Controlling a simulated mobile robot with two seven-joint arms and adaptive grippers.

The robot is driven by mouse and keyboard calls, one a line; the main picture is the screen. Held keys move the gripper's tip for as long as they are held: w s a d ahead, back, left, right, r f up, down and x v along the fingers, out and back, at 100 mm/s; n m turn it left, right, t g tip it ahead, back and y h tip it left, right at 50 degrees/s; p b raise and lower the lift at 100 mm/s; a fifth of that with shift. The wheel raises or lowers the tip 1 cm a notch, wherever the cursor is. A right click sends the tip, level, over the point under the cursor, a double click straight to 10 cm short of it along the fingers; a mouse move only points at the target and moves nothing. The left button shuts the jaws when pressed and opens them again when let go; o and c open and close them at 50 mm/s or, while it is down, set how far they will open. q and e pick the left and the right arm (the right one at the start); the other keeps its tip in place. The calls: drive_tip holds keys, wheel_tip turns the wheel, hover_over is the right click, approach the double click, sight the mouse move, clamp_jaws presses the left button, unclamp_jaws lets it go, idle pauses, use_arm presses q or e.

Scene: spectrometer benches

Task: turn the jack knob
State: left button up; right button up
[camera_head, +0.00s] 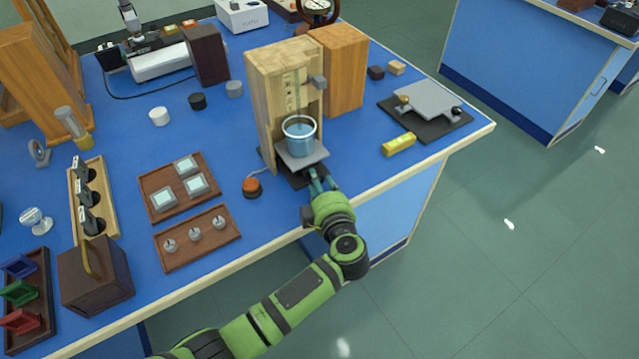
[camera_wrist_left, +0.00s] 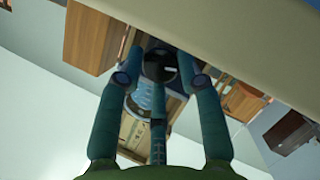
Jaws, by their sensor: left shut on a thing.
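The jack (camera_head: 313,157) has a grey top plate and a dark base and stands in the open front of a wooden housing (camera_head: 256,95). A beaker of blue liquid (camera_head: 299,138) sits upright on its plate. My left gripper (camera_head: 320,184) reaches in from the front, low at the jack. In the left wrist view a dark round knob (camera_wrist_left: 160,65) lies between the fingertips of my left gripper (camera_wrist_left: 160,80), which is shut on it. The fingers hide the knob in the head view. My right gripper is not in view.
A red button on a dark base (camera_head: 252,186) stands just left of the jack. A tray of metal weights (camera_head: 183,262) and a tray of square dishes (camera_head: 150,182) lie further left. A yellow block (camera_head: 398,144) lies to the right, near the bench edge.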

use_arm(q)
drive_tip(key=shift+s+f+n, duration=0.15)
drive_tip(key=shift+f+n, duration=0.2)
drive_tip(key=shift+n, duration=0.05)
drive_tip(key=shift+a+r+n+t+b, duration=0.1)
drive_tip(key=shift+r+n+t+b, duration=0.05)
drive_tip(key=shift+n+t+b, duration=0.3)
drive_tip(key=o, duration=0.8)
drive_tip(key=shift+o, duration=0.2)
drive_tip(key=v, duration=0.7)
drive_tip(key=shift+s, duration=0.2)
drive_tip(key=shift+r, duration=0.1)
